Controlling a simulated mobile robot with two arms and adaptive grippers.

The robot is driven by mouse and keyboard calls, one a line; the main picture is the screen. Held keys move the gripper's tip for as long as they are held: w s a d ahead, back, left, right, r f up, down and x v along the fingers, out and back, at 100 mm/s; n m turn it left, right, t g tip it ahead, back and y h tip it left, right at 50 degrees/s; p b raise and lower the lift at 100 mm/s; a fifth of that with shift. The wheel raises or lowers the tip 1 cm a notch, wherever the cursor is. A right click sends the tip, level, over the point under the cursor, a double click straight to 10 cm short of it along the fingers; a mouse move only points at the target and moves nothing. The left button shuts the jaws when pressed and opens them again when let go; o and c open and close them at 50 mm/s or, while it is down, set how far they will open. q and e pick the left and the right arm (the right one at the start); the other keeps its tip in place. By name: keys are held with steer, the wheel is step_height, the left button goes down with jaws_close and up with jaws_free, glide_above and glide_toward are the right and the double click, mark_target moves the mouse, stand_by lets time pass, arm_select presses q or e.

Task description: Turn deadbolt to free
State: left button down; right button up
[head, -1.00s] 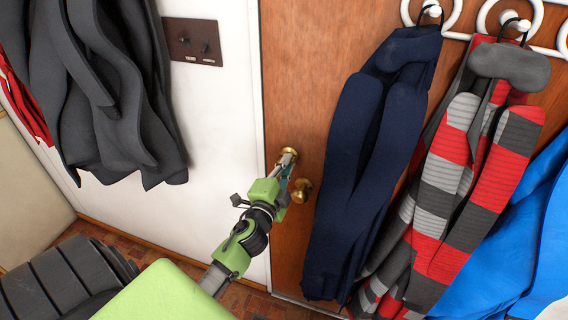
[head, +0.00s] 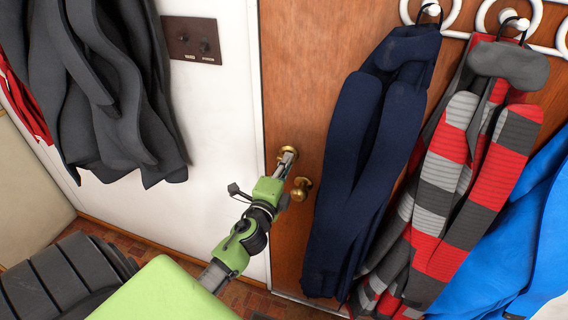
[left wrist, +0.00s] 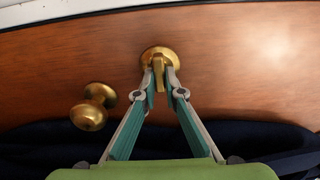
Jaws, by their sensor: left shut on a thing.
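The brass deadbolt (head: 289,151) sits on the brown wooden door (head: 300,70), above the round knob, near the door's left edge. In the left wrist view its round plate and upright thumb-turn (left wrist: 158,73) show at the top middle. My left gripper (head: 284,164) reaches up to it from below left. In the left wrist view its two fingertips (left wrist: 159,76) are closed on the thumb-turn, one on each side. In the head view the gripper hides part of the deadbolt. My right gripper is in neither view.
A brass knob (head: 301,189) stands out just below the deadbolt, close to my left gripper. A navy garment (head: 365,165) hangs right of it, beside a striped one (head: 450,180). A grey garment (head: 110,95) hangs on the left wall, near a switch plate (head: 191,40).

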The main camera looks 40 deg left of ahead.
arm_select(q)
steer(key=shift+a+r, duration=0.25)
steer(key=shift+r, duration=0.2)
steer(key=c, duration=2.1)
jaws_free()
steer(key=shift+c, duration=0.2)
steer(key=shift+f, duration=0.15)
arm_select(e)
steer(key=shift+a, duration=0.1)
arm_select(q)
steer(key=shift+s+f, duration=0.1)
steer(key=v, duration=1.2)
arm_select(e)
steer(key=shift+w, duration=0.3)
arm_select(q)
steer(key=shift+s, duration=0.1)
